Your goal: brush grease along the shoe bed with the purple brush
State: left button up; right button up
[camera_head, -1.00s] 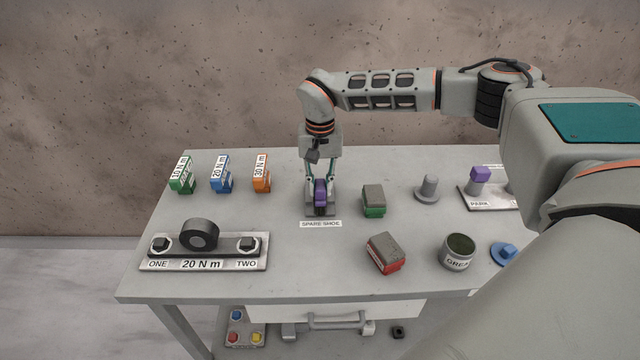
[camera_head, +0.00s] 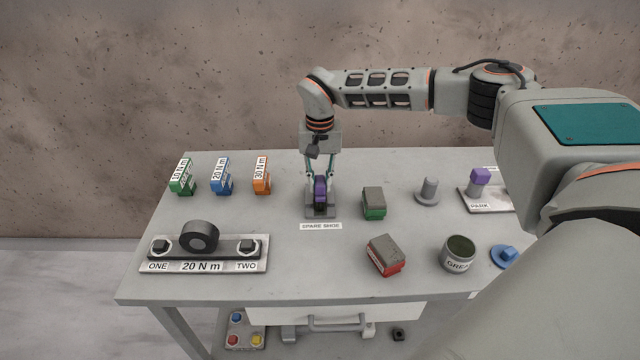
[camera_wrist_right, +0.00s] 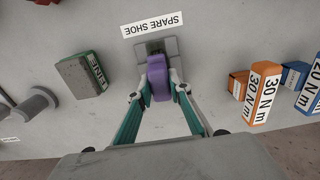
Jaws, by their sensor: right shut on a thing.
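My right gripper (camera_head: 320,182) points down over the grey spare shoe (camera_head: 311,213), behind the "SPARE SHOE" label (camera_head: 320,226). It is shut on the purple brush (camera_head: 320,190). In the right wrist view the purple brush (camera_wrist_right: 159,82) stands between the fingertips of the gripper (camera_wrist_right: 159,88). The grey shoe (camera_wrist_right: 168,46) extends beyond it toward the label. The brush's lower end is hidden, so I cannot tell whether it touches the shoe bed. The open grease pot (camera_head: 458,255) stands at the right of the bench. My left gripper is out of view.
A green-based block (camera_head: 374,203) stands close right of the shoe. A red-based block (camera_head: 385,254) is nearer the front. A grey peg (camera_head: 429,190) and a PARK plate (camera_head: 478,206) with a purple-topped post (camera_head: 480,176) are farther right.

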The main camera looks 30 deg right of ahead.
dwell(0.5)
jog(key=shift+s+a+f, duration=0.1)
jog(key=shift+s+a, duration=0.25)
jog(key=shift+s, duration=0.2)
jog(key=shift+s+a, duration=0.3)
jog(key=shift+s, duration=0.2)
jog(key=shift+w+d, duration=0.35)
jog(key=shift+w, duration=0.2)
jog(key=shift+w+d, duration=0.3)
jog(key=shift+w, duration=0.2)
jog(key=shift+s+a, duration=0.35)
jog(key=shift+s, duration=0.2)
jog(key=shift+s+a, duration=0.3)
jog(key=shift+s, duration=0.2)
